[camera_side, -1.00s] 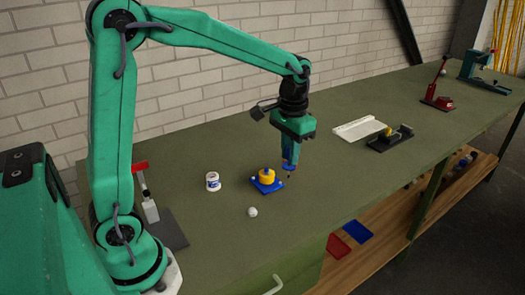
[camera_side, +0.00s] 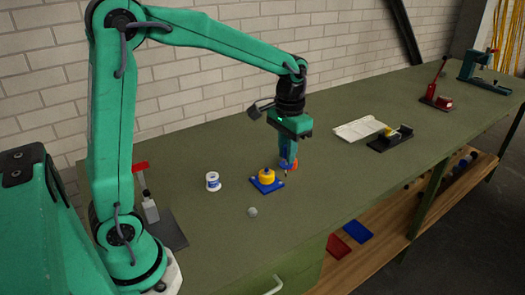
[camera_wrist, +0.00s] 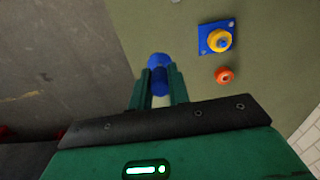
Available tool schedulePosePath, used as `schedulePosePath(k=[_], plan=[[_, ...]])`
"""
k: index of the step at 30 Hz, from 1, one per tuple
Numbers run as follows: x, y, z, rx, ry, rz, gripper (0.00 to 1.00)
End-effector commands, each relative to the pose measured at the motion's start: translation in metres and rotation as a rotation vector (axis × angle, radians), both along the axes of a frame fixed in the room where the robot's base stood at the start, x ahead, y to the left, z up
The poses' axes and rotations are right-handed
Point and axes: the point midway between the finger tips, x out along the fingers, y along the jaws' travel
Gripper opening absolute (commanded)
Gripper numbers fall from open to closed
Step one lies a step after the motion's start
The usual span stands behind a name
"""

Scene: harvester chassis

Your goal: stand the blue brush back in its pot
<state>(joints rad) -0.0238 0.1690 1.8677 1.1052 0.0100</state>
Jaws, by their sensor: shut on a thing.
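My gripper (camera_side: 288,160) is shut on the blue brush (camera_wrist: 158,75), which shows between the fingers in the wrist view. In the side view the brush hangs about upright below the fingers, with a small dark tip pointing down near the bench top. I cannot tell whether the tip touches the bench. A small white pot with a blue label (camera_side: 213,181) stands upright on the bench, left of my gripper. It looks like the brush's pot, but I cannot be sure. It is not in the wrist view.
A yellow knob (camera_side: 266,175) on a blue plate (camera_wrist: 204,46) sits between my gripper and the pot. An orange ring-shaped thing (camera_wrist: 224,75) lies close by. A grey ball (camera_side: 252,211) is nearer the front edge. White papers (camera_side: 358,129) and a black fixture (camera_side: 390,139) are farther right.

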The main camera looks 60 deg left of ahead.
Motion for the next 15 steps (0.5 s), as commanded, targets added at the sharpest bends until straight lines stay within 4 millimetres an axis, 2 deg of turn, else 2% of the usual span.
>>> schedulePosePath(k=[8,15], plan=[[-0.009,0.047,-0.007,0.000,0.001,0.073,0.00],[-0.030,0.103,-0.016,0.000,0.001,0.162,0.00]])
